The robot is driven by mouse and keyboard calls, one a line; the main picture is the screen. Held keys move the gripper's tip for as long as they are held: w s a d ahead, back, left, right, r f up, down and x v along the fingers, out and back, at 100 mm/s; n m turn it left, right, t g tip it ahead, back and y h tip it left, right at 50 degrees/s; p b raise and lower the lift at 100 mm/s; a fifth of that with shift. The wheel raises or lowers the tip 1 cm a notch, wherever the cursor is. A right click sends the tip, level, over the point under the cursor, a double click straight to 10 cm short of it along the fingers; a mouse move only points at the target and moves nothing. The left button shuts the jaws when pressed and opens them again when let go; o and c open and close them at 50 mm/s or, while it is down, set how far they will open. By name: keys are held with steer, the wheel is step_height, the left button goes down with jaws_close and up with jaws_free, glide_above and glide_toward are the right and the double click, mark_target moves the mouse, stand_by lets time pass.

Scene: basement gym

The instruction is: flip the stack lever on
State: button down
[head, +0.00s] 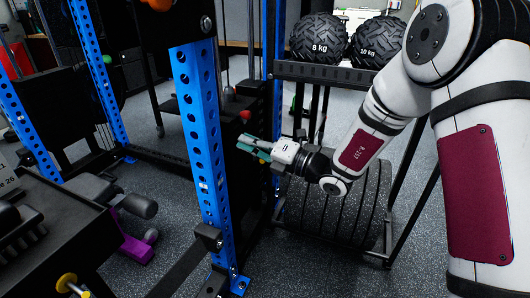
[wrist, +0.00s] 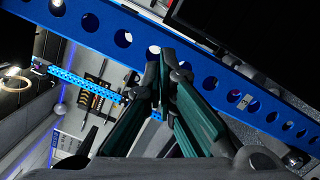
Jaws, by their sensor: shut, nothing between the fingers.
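My gripper (head: 245,148) has teal fingers, pointing left toward the perforated blue upright (head: 205,150) of the rack. A dark stack unit (head: 228,128) stands just behind that upright. A small red knob (head: 246,115) shows on it, a little above my fingers. It may be the end of the stack lever, but I cannot tell which way the lever is set. In the wrist view, my gripper's fingertips (wrist: 165,58) meet in front of a blue beam (wrist: 205,75); they are shut and empty. I cannot make out the lever there.
A shelf (head: 330,74) with two black balls (head: 316,38) stands behind my arm, above a row of black plates (head: 335,205). A black bench (head: 75,215) and a purple-footed piece (head: 132,243) lie at left. Speckled floor (head: 175,190) is open between.

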mark_target(245, 118)
steer(key=shift+w+a+r+b, duration=0.1)
steer(key=shift+w+r+b, duration=0.15)
steer(key=shift+w, duration=0.45)
steer(key=shift+w+a+r+b, duration=0.1)
steer(key=shift+w+r+b, duration=0.1)
steer(key=shift+w+r, duration=0.35)
steer(key=shift+w+r+b, duration=0.15)
steer(key=shift+w+b, duration=0.05)
steer(key=shift+w, duration=0.6)
steer(key=shift+r+p, duration=0.15)
steer(key=shift+p, duration=0.15)
steer(key=shift+r+m+p, duration=0.15)
steer(key=shift+m+p, duration=0.25)
steer(key=shift+p, duration=0.15)
